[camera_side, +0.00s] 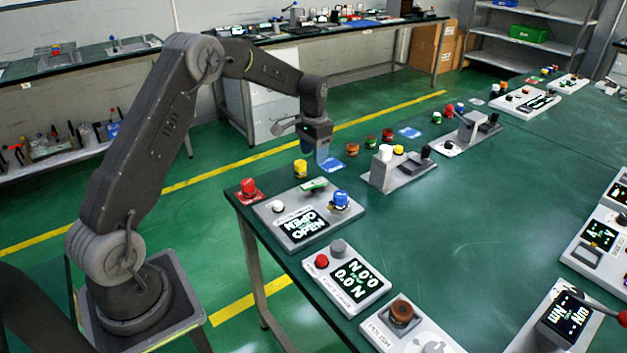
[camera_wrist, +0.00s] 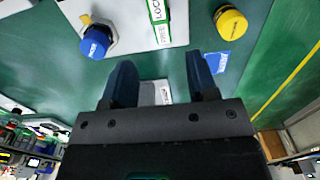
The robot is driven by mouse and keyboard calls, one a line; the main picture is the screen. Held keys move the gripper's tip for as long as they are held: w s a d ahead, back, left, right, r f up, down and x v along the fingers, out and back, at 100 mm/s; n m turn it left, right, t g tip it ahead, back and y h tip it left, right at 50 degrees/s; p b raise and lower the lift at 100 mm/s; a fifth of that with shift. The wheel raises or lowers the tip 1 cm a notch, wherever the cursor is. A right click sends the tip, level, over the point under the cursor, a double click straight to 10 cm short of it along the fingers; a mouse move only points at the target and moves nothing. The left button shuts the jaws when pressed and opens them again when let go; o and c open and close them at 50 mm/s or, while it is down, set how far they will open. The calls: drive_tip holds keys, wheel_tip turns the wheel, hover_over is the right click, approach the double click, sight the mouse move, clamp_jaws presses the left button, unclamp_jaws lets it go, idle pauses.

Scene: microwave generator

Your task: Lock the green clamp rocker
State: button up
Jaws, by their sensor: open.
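The green clamp rocker (camera_side: 314,184) sits on the top of a light grey panel (camera_side: 283,220), between a blue knob and a yellow knob. In the wrist view the rocker (camera_wrist: 158,14) shows at the top edge, partly cut off, with the words LOCK and FREE on it. The panel's screen (camera_side: 304,226) has the word OPEN on its lower line. My gripper (camera_side: 323,163) is open and empty, pointing down above the table near the rocker. In the wrist view my gripper (camera_wrist: 162,78) has its fingers apart, with the rocker beyond their tips and not touched.
A blue knob (camera_side: 341,200), yellow knob (camera_side: 300,168) and red button (camera_side: 249,186) stand close to the rocker. A grey fixture (camera_side: 397,173) is to the right. A smaller screen panel (camera_side: 347,280) lies in front. The table's middle (camera_side: 480,220) is clear.

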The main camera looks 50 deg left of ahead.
sight(314, 184)
wheel_tip(314, 184, down, 10)
drive_tip(key=shift+r, duration=0.1)
idle(0.4)
drive_tip(key=c, duration=0.9)
drive_tip(key=shift+s+t, duration=0.25)
drive_tip(key=shift+t, duration=0.75)
drive_tip(key=shift+d+t, duration=0.25)
drive_tip(key=shift+t, duration=0.55)
drive_tip(key=shift+s+a+t, duration=0.1)
drive_tip(key=shift+t, duration=0.2)
